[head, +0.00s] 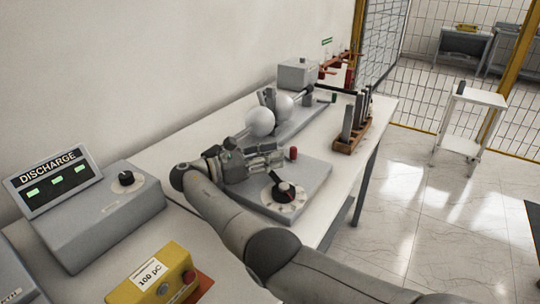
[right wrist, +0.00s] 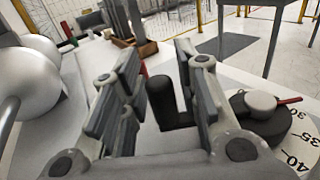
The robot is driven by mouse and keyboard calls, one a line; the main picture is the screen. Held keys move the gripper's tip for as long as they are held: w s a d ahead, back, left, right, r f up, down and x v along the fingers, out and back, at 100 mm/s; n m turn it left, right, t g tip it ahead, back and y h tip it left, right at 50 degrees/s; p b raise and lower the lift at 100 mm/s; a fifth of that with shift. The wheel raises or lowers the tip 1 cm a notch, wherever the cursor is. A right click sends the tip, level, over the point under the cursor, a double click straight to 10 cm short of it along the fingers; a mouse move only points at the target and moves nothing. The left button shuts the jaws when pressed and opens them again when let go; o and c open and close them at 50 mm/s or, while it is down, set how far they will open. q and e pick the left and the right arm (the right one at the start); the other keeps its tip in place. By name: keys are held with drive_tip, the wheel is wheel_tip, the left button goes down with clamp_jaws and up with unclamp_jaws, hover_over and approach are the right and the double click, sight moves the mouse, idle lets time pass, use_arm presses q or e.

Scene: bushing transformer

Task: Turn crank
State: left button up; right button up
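The crank is a black L-shaped handle (right wrist: 160,98) in the right wrist view. It stands between the two fingers of my right gripper (right wrist: 155,75), with a visible gap on the left finger's side. Contact with the right finger cannot be told. A black knob (right wrist: 262,105) with a pale cap and red pointer sits on a numbered white dial (right wrist: 305,135) just right of the fingers. My left gripper is out of view.
Two white spheres (head: 261,122) stand behind the gripper. A wooden rack (head: 350,143) of upright rods is farther right. A grey discharge box (head: 100,215) and a yellow box (head: 158,275) stand at left and front. The plate's right side is clear.

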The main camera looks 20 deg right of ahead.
drive_tip(key=shift+o, duration=0.5)
drive_tip(key=shift+r, duration=0.25)
wheel_tip(320, 180, up, 10)
drive_tip(key=shift+f, duration=0.2)
